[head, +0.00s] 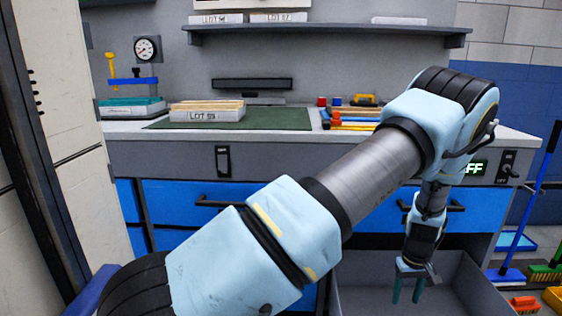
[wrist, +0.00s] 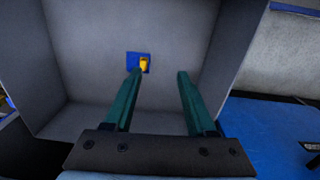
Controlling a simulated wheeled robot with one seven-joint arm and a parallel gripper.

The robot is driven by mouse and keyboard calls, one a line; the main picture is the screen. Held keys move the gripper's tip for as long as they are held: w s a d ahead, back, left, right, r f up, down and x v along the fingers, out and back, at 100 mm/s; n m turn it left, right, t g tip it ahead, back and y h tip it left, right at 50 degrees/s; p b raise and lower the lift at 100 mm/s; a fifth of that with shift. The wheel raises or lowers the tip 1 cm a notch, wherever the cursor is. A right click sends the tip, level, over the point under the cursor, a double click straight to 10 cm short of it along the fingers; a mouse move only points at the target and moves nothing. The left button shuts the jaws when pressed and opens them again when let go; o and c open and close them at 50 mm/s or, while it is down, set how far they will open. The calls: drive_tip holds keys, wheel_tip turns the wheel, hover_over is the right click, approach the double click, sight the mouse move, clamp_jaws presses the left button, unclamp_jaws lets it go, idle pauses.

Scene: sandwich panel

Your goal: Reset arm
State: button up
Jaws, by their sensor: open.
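My arm reaches across the head view from lower left to upper right, then bends down. My gripper (head: 409,286) hangs over a grey open bin (head: 462,270) in front of the blue drawers, its teal fingers pointing down. In the wrist view my gripper (wrist: 158,75) has its two fingers apart with nothing between them. A small blue and yellow object (wrist: 139,63) lies on the bin floor, near the left fingertip in the picture. That object is hidden in the head view.
The workbench (head: 120,128) holds a green mat (head: 270,118) and a stack labelled LOT (head: 207,112). A shelf (head: 330,32) is above. A blue-handled broom (head: 535,200) stands at right.

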drive_tip(key=w+a+r+b, duration=0.25)
drive_tip(key=a+r, duration=0.35)
drive_tip(key=a, duration=0.5)
drive_tip(key=w+a+r+b, duration=0.25)
drive_tip(key=a+r, duration=0.25)
drive_tip(key=a, duration=0.5)
drive_tip(key=s+a+r+t+b, duration=0.1)
drive_tip(key=s+a+r+b, duration=0.3)
drive_tip(key=a, duration=0.6)
drive_tip(key=s+a+r+t+p, duration=0.1)
drive_tip(key=s+a, duration=0.4)
drive_tip(key=a, duration=0.4)
wheel_tip(320, 180, up, 31)
drive_tip(key=m+p, duration=0.1)
drive_tip(key=p, duration=2.8)
drive_tip(key=shift+s+a+f+p, duration=0.2)
drive_tip(key=shift+a+p, duration=0.15)
drive_tip(key=shift+p, duration=0.05)
drive_tip(key=shift+c, duration=0.2)
